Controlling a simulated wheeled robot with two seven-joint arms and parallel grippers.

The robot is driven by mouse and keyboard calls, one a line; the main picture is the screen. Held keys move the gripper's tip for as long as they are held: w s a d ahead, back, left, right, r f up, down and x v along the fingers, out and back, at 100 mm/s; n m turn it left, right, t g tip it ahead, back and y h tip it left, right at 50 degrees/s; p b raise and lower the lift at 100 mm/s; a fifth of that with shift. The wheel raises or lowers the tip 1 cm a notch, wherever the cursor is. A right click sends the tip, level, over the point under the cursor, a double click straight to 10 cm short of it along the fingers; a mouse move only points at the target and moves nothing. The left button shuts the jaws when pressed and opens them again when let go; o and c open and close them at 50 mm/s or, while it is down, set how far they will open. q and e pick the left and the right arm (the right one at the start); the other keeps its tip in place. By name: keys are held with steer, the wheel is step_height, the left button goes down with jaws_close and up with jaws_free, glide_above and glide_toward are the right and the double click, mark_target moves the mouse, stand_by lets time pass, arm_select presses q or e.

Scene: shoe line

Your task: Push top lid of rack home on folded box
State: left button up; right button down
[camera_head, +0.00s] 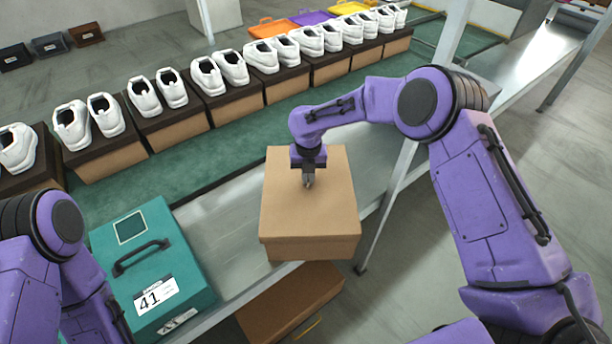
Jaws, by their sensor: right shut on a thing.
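A tan cardboard box (310,247) stands at the near edge of the line, in the middle of the view. Its flat lid (325,212) sits on top, with its front edge slightly over the box wall. My right gripper (308,184) points down at the middle of the lid, its fingers shut on the lid. The exact contact at the fingertips is too small to make out. My left arm shows at the lower left, but its gripper is out of view.
A teal case (190,262) marked 41, with a black handle, stands left of the box. A row of white shoes on brown boxes (180,128) runs along the green belt (215,160) behind. Another brown box (280,300) lies below the near edge.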

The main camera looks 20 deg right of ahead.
steer(key=shift+f, duration=0.1)
steer(key=c, duration=1.2)
jaws_free()
steer(key=shift+o, duration=0.2)
step_height(320, 180, up, 10)
steer(key=b, duration=0.3)
steer(key=shift+r, duration=0.25)
